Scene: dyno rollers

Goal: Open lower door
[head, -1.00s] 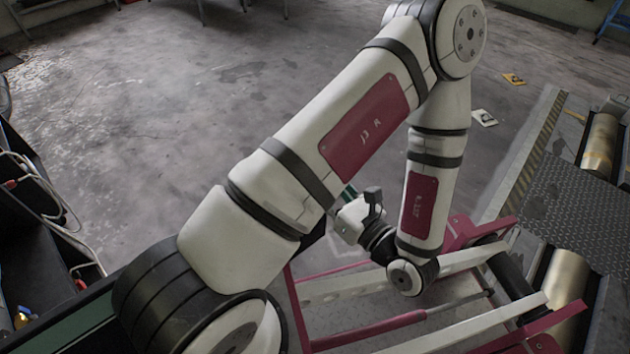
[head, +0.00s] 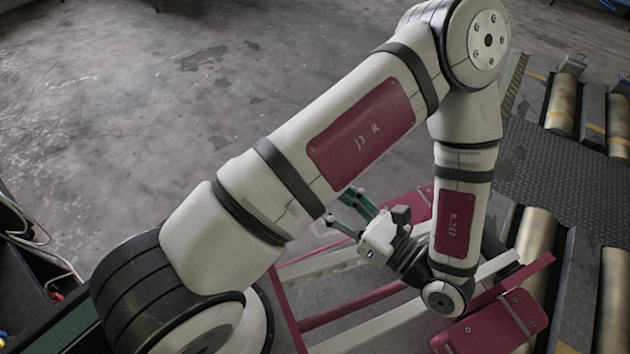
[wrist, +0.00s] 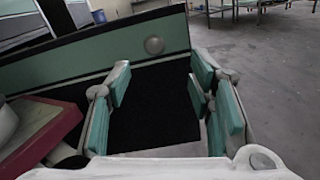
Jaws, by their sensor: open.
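A green panel (wrist: 100,50) with a round grey knob (wrist: 153,45) crosses the upper left of the wrist view. Below it is a dark area (wrist: 155,115), seen between my fingers; I cannot tell whether it is a door face or an opening. My gripper (wrist: 161,85) is open and empty, its teal pads wide apart below the knob, with no contact visible. In the head view my gripper (head: 340,207) is partly hidden behind my arm. No lower door is clearly recognisable in the head view.
Metal rollers (head: 536,245) and a dark tread plate (head: 550,170) lie at the right. Cables (head: 30,240) hang at the left edge. Bare concrete floor (head: 150,120) is open at upper left. Metal-legged furniture (wrist: 240,8) stands far back.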

